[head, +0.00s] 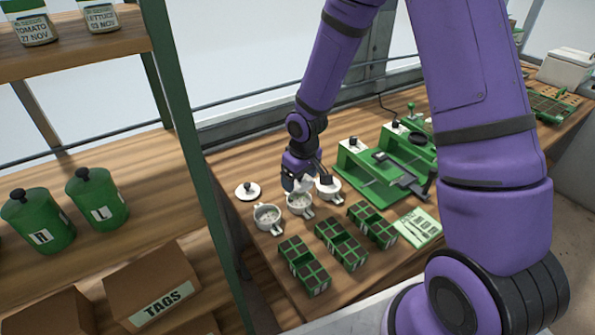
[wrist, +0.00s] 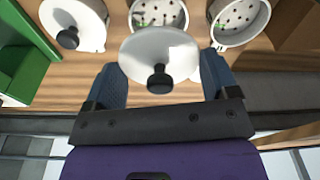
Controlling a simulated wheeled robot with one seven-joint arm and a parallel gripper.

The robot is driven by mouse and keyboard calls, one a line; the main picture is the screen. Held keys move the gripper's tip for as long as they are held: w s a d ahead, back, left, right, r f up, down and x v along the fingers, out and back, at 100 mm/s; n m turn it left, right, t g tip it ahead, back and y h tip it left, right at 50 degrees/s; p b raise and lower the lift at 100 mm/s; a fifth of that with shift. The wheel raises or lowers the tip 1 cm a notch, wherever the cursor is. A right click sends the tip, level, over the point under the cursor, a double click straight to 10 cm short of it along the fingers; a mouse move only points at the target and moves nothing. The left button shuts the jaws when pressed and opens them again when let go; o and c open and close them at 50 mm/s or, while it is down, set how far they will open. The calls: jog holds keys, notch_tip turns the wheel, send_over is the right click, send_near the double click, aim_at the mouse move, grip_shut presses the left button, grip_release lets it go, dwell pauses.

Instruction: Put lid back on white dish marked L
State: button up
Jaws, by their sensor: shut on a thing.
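My gripper (head: 303,186) is shut on a white round lid with a black knob; the lid (wrist: 158,55) lies between the two blue fingers in the wrist view. The lid is held above the bench, over or close to the middle white dish (head: 300,204). That dish (wrist: 160,12) is open, with holes in its bottom, and partly hidden by the lid. Another open white dish (head: 268,217) is at its left. The right white dish (head: 329,191) has a lid with a knob on in the wrist view (wrist: 72,22). No L mark on any dish is readable.
A spare white lid (head: 247,191) lies on the bench at left. Several green seed trays (head: 304,266) stand in front of the dishes. A green seeder (head: 365,175) stands at right. Green jars marked R and L (head: 97,200) are on the left shelf.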

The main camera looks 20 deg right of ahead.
jog(key=shift+f, duration=2.6)
jog(key=shift+f, duration=0.15)
dwell(0.4)
jog(key=o, duration=0.8)
jog(key=shift+r, duration=3.5)
grip_shut()
